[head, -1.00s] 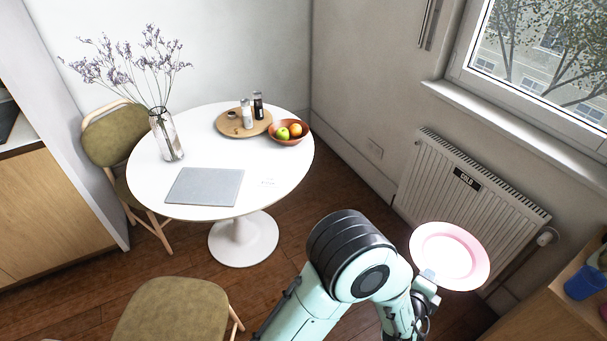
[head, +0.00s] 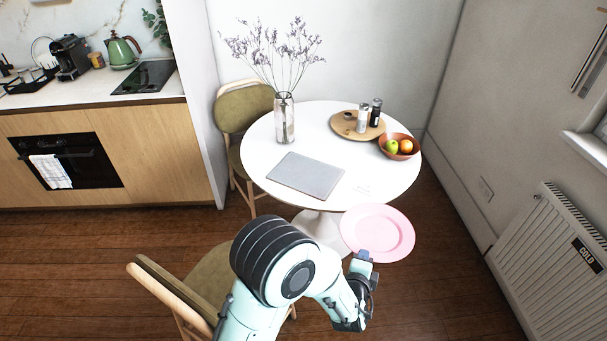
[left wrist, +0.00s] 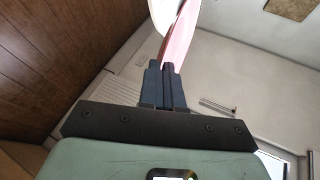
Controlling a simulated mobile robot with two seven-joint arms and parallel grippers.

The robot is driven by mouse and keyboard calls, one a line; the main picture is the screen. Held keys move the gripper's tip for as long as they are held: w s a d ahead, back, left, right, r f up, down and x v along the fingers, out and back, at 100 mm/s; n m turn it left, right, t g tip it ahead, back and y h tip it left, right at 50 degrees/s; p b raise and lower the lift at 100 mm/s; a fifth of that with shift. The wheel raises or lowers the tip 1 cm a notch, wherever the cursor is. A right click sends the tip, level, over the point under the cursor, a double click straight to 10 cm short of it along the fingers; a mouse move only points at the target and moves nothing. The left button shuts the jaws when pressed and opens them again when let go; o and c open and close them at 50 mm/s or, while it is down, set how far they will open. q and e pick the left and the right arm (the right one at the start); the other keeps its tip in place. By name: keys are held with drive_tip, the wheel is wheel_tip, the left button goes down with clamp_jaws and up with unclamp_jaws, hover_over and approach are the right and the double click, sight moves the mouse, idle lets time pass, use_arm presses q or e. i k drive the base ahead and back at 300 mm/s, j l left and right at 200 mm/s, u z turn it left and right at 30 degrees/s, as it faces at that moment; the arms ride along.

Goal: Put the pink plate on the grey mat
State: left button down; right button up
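The pink plate (head: 378,233) is held out in front of me, below the front right edge of the round table in the head view. My left gripper (head: 363,262) is shut on the plate's near rim. The left wrist view shows the plate (left wrist: 180,40) edge-on between the closed fingers (left wrist: 165,72). The grey mat (head: 306,176) lies flat and bare on the white table (head: 262,160), left of and beyond the plate. My right gripper does not show.
On the table stand a glass vase with purple flowers (head: 284,118), a round wooden tray with shakers (head: 345,128) and a fruit bowl (head: 399,146). One chair (head: 245,108) is behind at left, another (head: 205,285) in front. A radiator (head: 550,265) is at right.

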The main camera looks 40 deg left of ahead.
sight(306, 173)
drive_tip(key=i+j+u, duration=0.2)
drive_tip(key=i, duration=0.3)
drive_tip(key=i+j+u, duration=0.2)
drive_tip(key=i, duration=0.7)
